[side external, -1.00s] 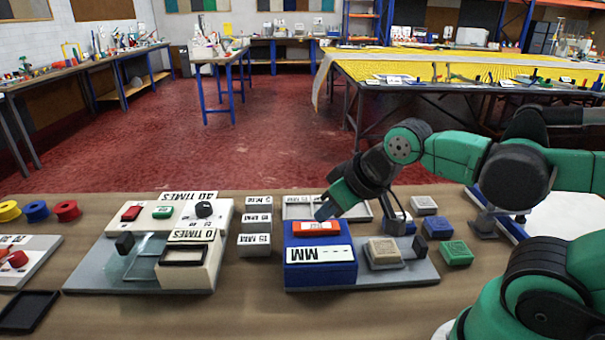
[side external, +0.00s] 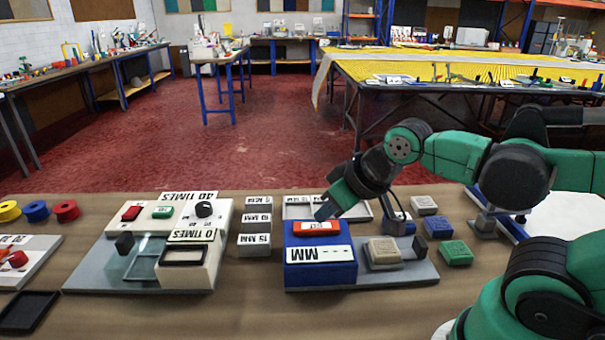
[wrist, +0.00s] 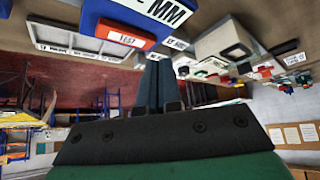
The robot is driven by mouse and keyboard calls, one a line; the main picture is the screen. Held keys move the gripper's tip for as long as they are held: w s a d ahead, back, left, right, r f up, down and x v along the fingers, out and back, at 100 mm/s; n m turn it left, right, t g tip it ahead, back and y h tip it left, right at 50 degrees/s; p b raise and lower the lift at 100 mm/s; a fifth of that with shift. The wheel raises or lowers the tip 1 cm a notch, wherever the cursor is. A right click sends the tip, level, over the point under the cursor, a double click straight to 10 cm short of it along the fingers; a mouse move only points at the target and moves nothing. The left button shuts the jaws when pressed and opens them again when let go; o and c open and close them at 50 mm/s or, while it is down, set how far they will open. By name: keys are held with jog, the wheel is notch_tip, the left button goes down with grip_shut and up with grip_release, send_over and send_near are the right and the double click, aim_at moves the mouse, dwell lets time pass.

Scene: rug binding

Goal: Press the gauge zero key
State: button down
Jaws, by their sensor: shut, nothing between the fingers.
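The gauge is a blue box (side external: 320,274) on a grey base, with a white display (side external: 319,254) reading "--- MM". A red-orange key (side external: 303,229) with a small white label lies on its top; I cannot read the label surely. The key (wrist: 108,32) and part of the blue box (wrist: 95,12) also show in the wrist view. My gripper (side external: 323,212) is shut and empty, with its fingertips low at the key's far edge. In the wrist view the fingers (wrist: 158,82) lie together, just beside the key. I cannot tell whether they touch it.
A beige block (side external: 384,250) sits on the grey base right of the gauge. A green block (side external: 456,252) lies farther right. Small labelled blocks (side external: 254,244) stand to the left, beside a white device (side external: 190,270). A shallow grey tray (side external: 297,209) lies behind the gauge.

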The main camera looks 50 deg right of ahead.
jog(key=s+d+m+t, duration=0.1)
jog(key=d+m, duration=0.4)
jog(key=d, duration=0.5)
jog(key=s+d+m+h, duration=0.1)
jog(key=s+d+m, duration=0.2)
jog(key=d, duration=0.8)
jog(key=m, duration=0.2)
jog(key=shift+d+r+m+t, duration=0.2)
jog(key=shift+d+m+t, duration=0.1)
jog(key=shift+m+t, duration=0.1)
jog(key=shift+f, duration=0.15)
jog(key=shift+f, duration=4.3)
jog(key=shift+r, duration=0.15)
jog(key=shift+r, duration=2.4)
